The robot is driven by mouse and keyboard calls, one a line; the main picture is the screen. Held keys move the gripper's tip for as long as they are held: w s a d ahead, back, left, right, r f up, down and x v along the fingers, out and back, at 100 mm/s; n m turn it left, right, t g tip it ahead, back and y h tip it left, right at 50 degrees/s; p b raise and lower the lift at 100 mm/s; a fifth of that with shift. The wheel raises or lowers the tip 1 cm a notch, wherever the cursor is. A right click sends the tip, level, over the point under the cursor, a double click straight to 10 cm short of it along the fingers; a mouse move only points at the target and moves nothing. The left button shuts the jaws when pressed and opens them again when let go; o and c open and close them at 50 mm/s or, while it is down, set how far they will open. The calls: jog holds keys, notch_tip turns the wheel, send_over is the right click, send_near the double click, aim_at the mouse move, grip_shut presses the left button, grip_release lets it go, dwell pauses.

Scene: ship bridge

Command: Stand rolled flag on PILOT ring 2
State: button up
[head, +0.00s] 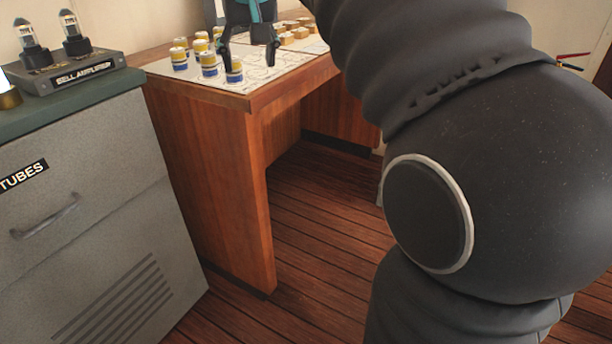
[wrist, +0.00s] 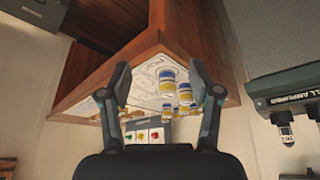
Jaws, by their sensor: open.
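My gripper (head: 248,64) is open over the near part of the chart table. Several short upright cylinders banded in yellow, white and blue stand on the chart; one (head: 234,72) is close to my gripper's left finger, and others (head: 180,58) are to the left. I cannot tell for sure whether these are the rolled flags. In the wrist view my gripper's (wrist: 160,70) fingers are spread, with a banded cylinder (wrist: 167,82) showing between them, farther off. No PILOT label or ring can be made out.
The wooden chart table (head: 205,165) carries a white chart and several tan blocks (head: 295,34) at the back. A grey cabinet (head: 95,200) with a tube amplifier (head: 75,72) on top stands to the left. A panel with red, yellow and green marks (wrist: 142,137) shows in the wrist view.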

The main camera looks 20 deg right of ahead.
jog(key=s+f, duration=2.3)
jog(key=f, duration=0.2)
jog(key=shift+s+n+t, duration=0.25)
jog(key=shift+n+t, duration=0.05)
jog(key=shift+n, duration=0.1)
